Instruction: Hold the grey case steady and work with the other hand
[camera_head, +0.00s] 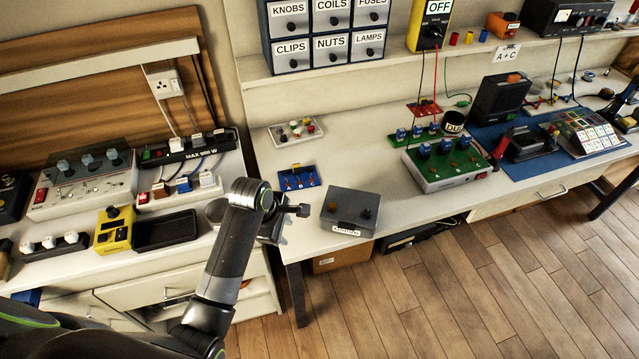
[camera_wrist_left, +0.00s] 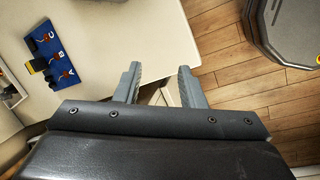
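The grey case (camera_head: 338,208) is a low box at the front edge of the white bench in the head view. The case is not identifiable in that view. My right gripper is not in view.
A blue board (camera_head: 298,178) with small clips lies behind and left of the case; it also shows in the left wrist view (camera_wrist_left: 58,62). A green-topped box (camera_head: 447,162) stands to the right. A black tray (camera_head: 165,230) lies on the left bench. Bare bench surrounds the case's back.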

